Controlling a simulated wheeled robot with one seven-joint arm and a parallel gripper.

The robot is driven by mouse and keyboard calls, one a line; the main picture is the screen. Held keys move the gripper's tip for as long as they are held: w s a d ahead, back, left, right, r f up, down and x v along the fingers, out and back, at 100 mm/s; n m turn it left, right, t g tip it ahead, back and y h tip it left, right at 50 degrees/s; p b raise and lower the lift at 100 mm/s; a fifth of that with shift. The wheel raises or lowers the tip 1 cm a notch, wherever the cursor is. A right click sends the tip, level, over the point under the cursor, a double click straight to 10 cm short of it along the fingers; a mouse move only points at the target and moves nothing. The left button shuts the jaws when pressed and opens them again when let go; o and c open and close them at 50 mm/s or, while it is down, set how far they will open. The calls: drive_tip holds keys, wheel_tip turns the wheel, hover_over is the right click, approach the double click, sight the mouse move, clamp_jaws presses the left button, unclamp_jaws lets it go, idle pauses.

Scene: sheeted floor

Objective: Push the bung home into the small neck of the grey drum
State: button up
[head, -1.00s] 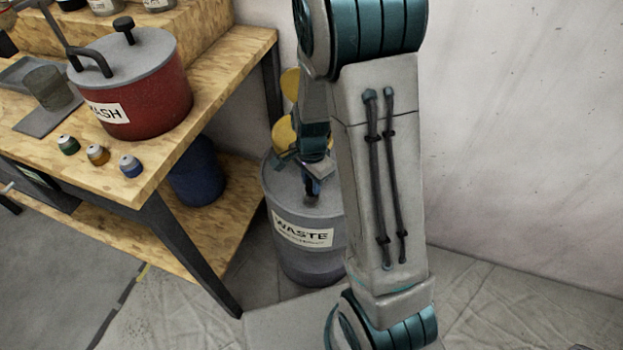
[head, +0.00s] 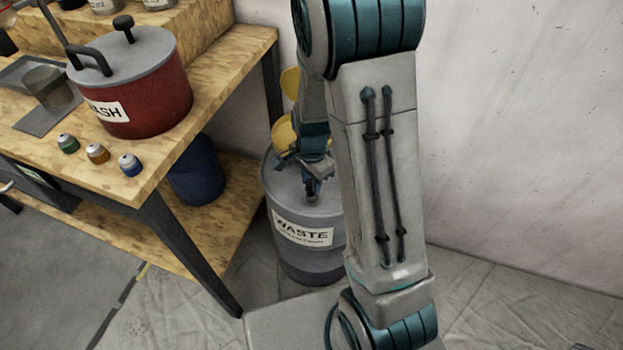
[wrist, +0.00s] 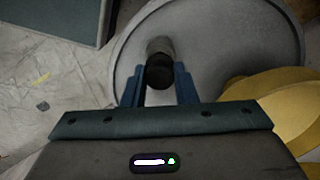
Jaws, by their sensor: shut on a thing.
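The grey drum (head: 302,262), labelled WASTE, stands on the floor beside the bench. Its round grey top (wrist: 215,75) fills much of the wrist view. My gripper (head: 311,190) is over the drum's top, its blue fingers (wrist: 158,85) shut on the bung (wrist: 159,72), which shows as a dark round end between them. A dull grey-brown round piece (wrist: 158,46) shows just beyond the bung, in line with it. I cannot tell whether that is the small neck or the bung's lower part. How far the bung sits in the neck is hidden.
A yellow round piece (head: 285,132) is by the drum's far side and also shows in the wrist view (wrist: 275,105). The wooden bench (head: 215,80) at left carries a red pot (head: 150,95) and small capped jars (head: 97,154). A blue bin (head: 195,172) is on its lower shelf.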

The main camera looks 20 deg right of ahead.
drive_tip(key=shift+f+b, duration=0.7)
drive_tip(key=shift+f, duration=0.4)
drive_tip(key=o, duration=1.1)
drive_tip(key=shift+r, duration=0.1)
wheel_tip(320, 180, up, 14)
drive_tip(key=p, duration=0.3)
drive_tip(key=s+r+n+t+p, duration=0.1)
drive_tip(key=s+r+n+p, duration=0.2)
drive_tip(key=r, duration=0.4)
drive_tip(key=s+r+n+t+p, duration=0.1)
drive_tip(key=s+r+n+p, duration=0.3)
drive_tip(key=s+r+n, duration=0.1)
drive_tip(key=s+r+n+p, duration=0.4)
drive_tip(key=s+r+n, duration=0.1)
drive_tip(key=r, duration=0.4)
drive_tip(key=shift+s+t, duration=0.35)
drive_tip(key=shift+t, duration=0.05)
